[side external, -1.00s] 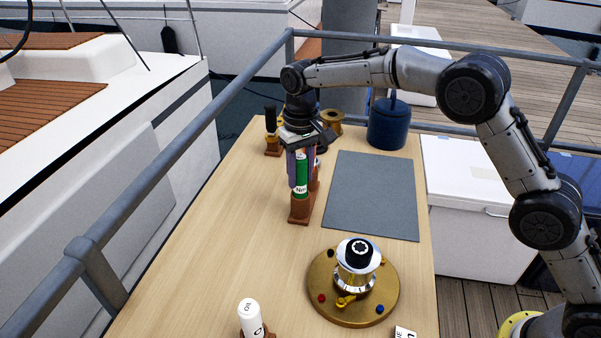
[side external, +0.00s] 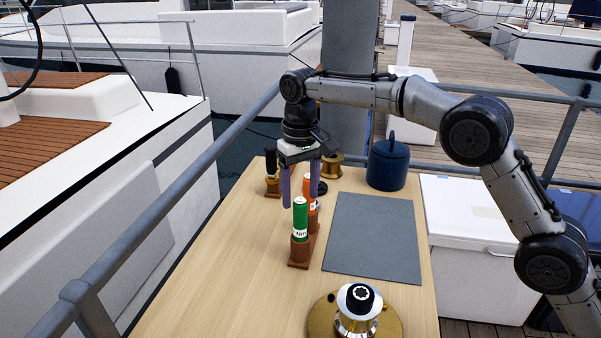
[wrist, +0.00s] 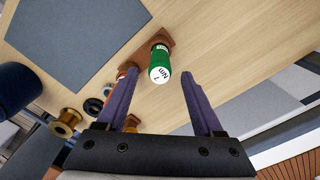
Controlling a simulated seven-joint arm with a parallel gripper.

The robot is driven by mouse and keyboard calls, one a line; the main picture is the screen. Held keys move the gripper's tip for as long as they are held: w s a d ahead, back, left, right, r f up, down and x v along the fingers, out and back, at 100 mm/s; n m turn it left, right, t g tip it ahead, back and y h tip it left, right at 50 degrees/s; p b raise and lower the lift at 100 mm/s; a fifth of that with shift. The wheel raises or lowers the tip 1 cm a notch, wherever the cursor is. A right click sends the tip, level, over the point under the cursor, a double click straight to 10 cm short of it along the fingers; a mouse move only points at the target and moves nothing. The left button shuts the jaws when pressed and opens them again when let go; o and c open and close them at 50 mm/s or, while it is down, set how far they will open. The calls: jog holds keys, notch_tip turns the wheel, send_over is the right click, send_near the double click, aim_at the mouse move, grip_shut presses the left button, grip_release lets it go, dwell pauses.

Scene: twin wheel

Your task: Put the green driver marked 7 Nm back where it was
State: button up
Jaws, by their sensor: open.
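The green driver (side external: 300,219) stands upright in the front place of a brown wooden holder (side external: 299,256). Its end cap reads 7 Nm in the wrist view (wrist: 160,66). An orange driver (side external: 312,194) stands just behind it in the same holder, partly hidden. My gripper (side external: 300,200) is open and empty, pointing down, with its purple fingers around and above the driver tops. In the wrist view the fingertips (wrist: 163,78) are apart, with clear space between each and the green driver.
A grey mat (side external: 372,238) lies right of the holder. A brass winch (side external: 357,310) stands in front. A blue lidded pot (side external: 387,166), a brass spool (side external: 331,165) and a black-handled tool (side external: 271,168) stand at the back. The table's left side is clear.

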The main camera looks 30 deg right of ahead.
notch_tip(320, 180, up, 5)
jog(key=shift+f, duration=0.15)
jog(key=shift+r, duration=0.3)
jog(key=shift+d+r, duration=0.1)
jog(key=s+d+r+t, duration=0.1)
jog(key=s+d+r, duration=0.35)
jog(key=s, duration=0.35)
jog(key=s+d+r+t, duration=0.2)
jog(key=s+d+r, duration=0.3)
jog(key=s, duration=0.4)
jog(key=s+d+f+t, duration=0.1)
jog(key=s+d+f, duration=0.1)
jog(key=s, duration=0.4)
jog(key=s+d+f, duration=0.2)
jog(key=s+f, duration=0.3)
jog(key=s, duration=0.2)
jog(key=s+d+f+t, duration=0.1)
jog(key=s+d+f, duration=0.1)
jog(key=s+f, duration=0.2)
jog(key=shift+s+d+t, duration=0.3)
jog(key=shift+s, duration=1.35)
